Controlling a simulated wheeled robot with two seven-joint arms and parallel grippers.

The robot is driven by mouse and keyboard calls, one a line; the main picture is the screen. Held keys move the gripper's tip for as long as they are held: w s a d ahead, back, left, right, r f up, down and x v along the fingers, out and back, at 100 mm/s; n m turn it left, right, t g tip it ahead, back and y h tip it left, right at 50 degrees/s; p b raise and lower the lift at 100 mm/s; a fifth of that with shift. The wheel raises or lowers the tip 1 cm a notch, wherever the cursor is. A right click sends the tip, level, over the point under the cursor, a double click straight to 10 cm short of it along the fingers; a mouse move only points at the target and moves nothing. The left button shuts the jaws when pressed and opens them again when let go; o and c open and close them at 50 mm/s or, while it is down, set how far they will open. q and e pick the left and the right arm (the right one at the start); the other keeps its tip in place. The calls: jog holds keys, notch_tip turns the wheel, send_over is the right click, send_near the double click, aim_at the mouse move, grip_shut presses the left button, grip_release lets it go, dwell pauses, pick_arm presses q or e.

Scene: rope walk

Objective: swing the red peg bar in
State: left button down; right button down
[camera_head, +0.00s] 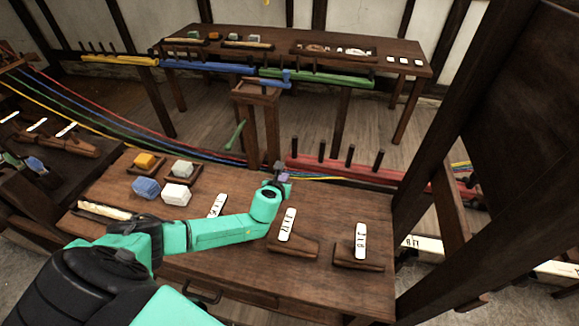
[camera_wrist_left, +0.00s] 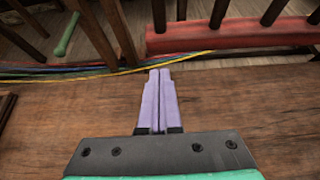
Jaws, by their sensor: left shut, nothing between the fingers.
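The red peg bar (camera_head: 345,173) lies beyond the far edge of the bench, with several dark upright pegs on it. It runs from behind my left gripper to the right, behind a dark post. The wrist view shows its red side (camera_wrist_left: 215,38) ahead and to the right of the fingertips. My left gripper (camera_head: 283,174) is near the bench's far edge, apart from the bar. Its lilac fingers (camera_wrist_left: 160,72) are shut with nothing between them. My right gripper is not in view.
The bench (camera_head: 330,205) holds colored blocks, marked tags and wooden stands. Colored ropes (camera_wrist_left: 75,70) cross just beyond its far edge. A green handle (camera_head: 235,136) stands left of a wooden post. Blue (camera_head: 210,67), green (camera_head: 320,77) and yellow (camera_head: 120,61) peg bars line the back table.

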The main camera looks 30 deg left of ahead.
aim_at(293, 155)
pick_arm(q)
jog(key=b+x, duration=0.1)
jog(key=x, duration=0.3)
jog(key=shift+w+d+f, duration=0.1)
jog(key=shift+f, duration=0.05)
jog(key=w, duration=0.2)
jog(key=w+a, duration=0.1)
jog(key=w, duration=0.1)
jog(key=shift+a, duration=0.1)
jog(key=shift+w+b, duration=0.1)
jog(key=shift+b, duration=0.2)
jog(key=w+b, duration=0.1)
jog(key=w, duration=0.1)
jog(key=w+a+b, duration=0.1)
jog(key=w+b, duration=0.1)
jog(key=w+a+b, duration=0.1)
jog(key=w, duration=0.1)
jog(key=shift+w+f+b, duration=0.2)
jog(key=shift+w+b, duration=0.05)
jog(key=shift+b, duration=0.05)
jog(key=shift+w+r, duration=0.15)
jog(key=shift+r, duration=0.15)
jog(key=shift+s, duration=0.2)
